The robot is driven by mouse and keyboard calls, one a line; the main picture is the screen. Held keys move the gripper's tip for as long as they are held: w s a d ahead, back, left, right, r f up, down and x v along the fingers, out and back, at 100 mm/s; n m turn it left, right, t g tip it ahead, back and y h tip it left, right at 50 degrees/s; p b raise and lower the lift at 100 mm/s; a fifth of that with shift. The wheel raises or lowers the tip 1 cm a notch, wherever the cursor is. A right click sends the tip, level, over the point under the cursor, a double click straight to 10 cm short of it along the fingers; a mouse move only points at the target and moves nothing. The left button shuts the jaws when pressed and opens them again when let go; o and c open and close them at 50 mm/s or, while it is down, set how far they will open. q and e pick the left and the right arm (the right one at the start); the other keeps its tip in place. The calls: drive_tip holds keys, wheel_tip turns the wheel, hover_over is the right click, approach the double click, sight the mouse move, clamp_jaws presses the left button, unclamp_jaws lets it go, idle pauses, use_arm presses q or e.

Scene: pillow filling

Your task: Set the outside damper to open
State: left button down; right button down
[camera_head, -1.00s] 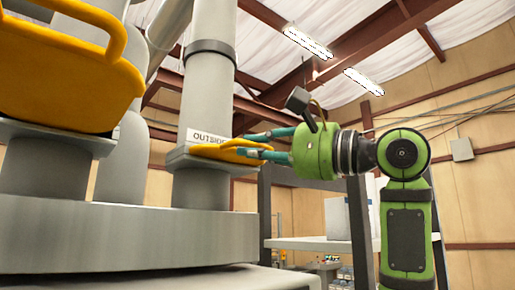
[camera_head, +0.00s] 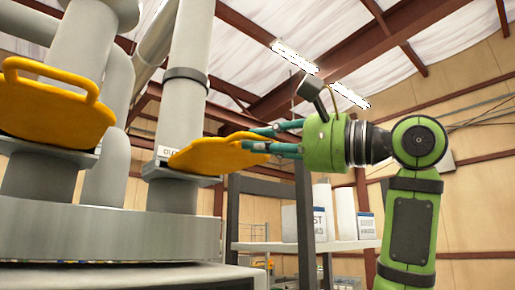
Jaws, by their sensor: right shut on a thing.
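The outside damper (camera_head: 215,155) is a yellow plate in a slot at the foot of a grey vertical pipe (camera_head: 186,100). A partly hidden white label (camera_head: 170,153) is on the slot's collar. The plate sticks out of the collar to the right. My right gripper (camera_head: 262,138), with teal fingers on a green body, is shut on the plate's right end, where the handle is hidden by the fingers. My left gripper is not in view.
A second yellow damper plate (camera_head: 50,110) with a loop handle sticks out from another pipe at the left. Both pipes stand on a round grey housing (camera_head: 100,235). A shelf (camera_head: 300,246) with white containers (camera_head: 345,212) stands behind my right arm.

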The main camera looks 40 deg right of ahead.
drive_tip(key=c, duration=1.2)
unclamp_jaws()
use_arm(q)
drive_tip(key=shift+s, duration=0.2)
use_arm(e)
drive_tip(key=shift+o, duration=0.2)
drive_tip(key=shift+s, duration=0.2)
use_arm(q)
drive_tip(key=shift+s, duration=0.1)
use_arm(e)
drive_tip(key=v, duration=1.2)
drive_tip(key=shift+w, duration=0.1)
